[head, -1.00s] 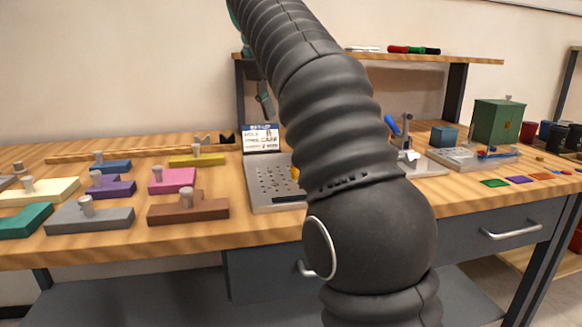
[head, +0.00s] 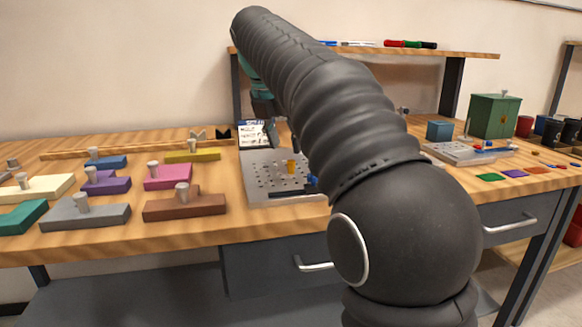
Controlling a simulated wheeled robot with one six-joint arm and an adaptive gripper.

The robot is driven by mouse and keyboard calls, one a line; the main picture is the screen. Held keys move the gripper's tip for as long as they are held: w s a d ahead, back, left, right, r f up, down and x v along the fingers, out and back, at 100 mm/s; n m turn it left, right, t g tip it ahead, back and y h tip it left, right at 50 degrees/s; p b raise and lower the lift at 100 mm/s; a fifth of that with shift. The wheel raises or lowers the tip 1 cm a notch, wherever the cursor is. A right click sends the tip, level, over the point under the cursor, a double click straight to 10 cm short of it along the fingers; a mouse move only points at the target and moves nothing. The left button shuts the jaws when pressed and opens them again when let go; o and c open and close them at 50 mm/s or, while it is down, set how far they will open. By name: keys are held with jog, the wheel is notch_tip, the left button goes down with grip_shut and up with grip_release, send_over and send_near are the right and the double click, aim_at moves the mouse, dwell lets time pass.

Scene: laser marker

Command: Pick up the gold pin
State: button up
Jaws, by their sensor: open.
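A small gold-yellow pin (head: 291,167) stands upright on the grey perforated plate (head: 262,192), near the middle of the bench. My gripper (head: 268,118) is partly visible beyond the arm, above and behind the plate, up and to the left of the pin. It is open, and apart from the pin. Its fingertips are small and partly hidden, so their exact spread is unclear. My black ribbed arm covers the right side of the plate.
A small blue piece (head: 312,182) is on the plate by my arm. A printed card (head: 256,133) stands behind it. Several coloured knobbed blocks, including a brown one (head: 185,206), lie to the left. A green box (head: 494,116) stands at right, below a wooden shelf (head: 470,54).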

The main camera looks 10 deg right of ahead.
aim_at(291, 161)
jog(key=x, duration=0.5)
jog(key=shift+s, duration=0.2)
grip_shut()
